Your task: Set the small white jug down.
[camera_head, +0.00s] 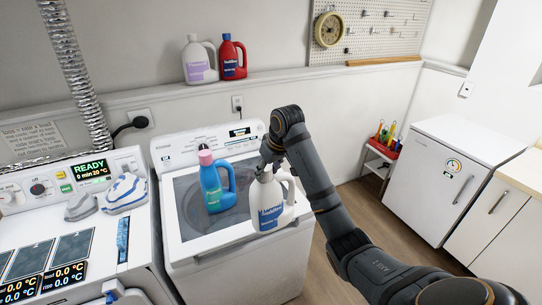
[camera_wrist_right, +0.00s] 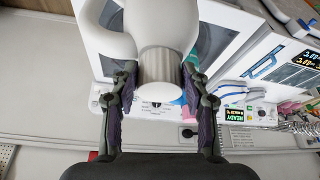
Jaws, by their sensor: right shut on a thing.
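The small white jug (camera_head: 268,208) has a blue label, a side handle and a grey neck. My right gripper (camera_head: 267,165) is shut on the neck from above. The jug is upright, over the front right part of the white washer's top (camera_head: 225,228). I cannot tell whether its base touches the top. In the right wrist view the jug (camera_wrist_right: 180,22) shows between the two fingers of my right gripper (camera_wrist_right: 158,85), which close on its neck from both sides. My left gripper is not in view.
A teal jug with a pink cap (camera_head: 213,185) stands on the washer's lid, just left of the white jug. Purple-labelled (camera_head: 198,62) and red (camera_head: 232,60) jugs stand on the ledge behind. An iron (camera_head: 126,192) is on the left machine. A white cabinet (camera_head: 445,180) stands right.

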